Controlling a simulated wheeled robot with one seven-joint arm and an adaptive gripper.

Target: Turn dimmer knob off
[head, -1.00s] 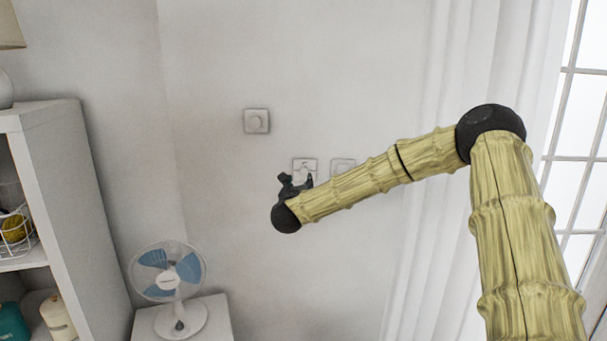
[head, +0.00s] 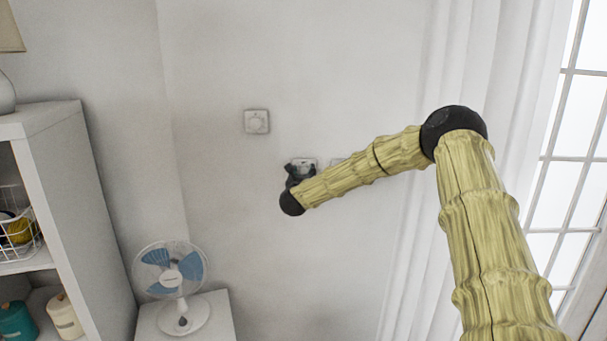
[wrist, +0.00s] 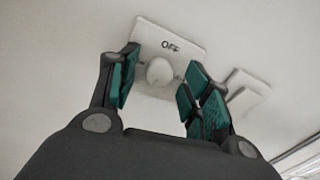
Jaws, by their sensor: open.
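The dimmer knob (wrist: 159,72) is a round white knob on a square white wall plate (wrist: 181,43) marked "OFF" above it, seen in the wrist view. My gripper (wrist: 160,78) is open, with one green-padded finger on each side of the knob in that view. I cannot tell whether either finger touches it. In the head view my gripper (head: 296,172) is in front of a white wall plate (head: 305,162), and it hides most of that plate and its knob.
Another wall plate (wrist: 247,92) is close on the right. A square plate with a round dial (head: 256,121) is up and left. A fan (head: 170,275) stands on a white cabinet below. White shelves (head: 60,180) are at left, a curtain (head: 455,60) at right.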

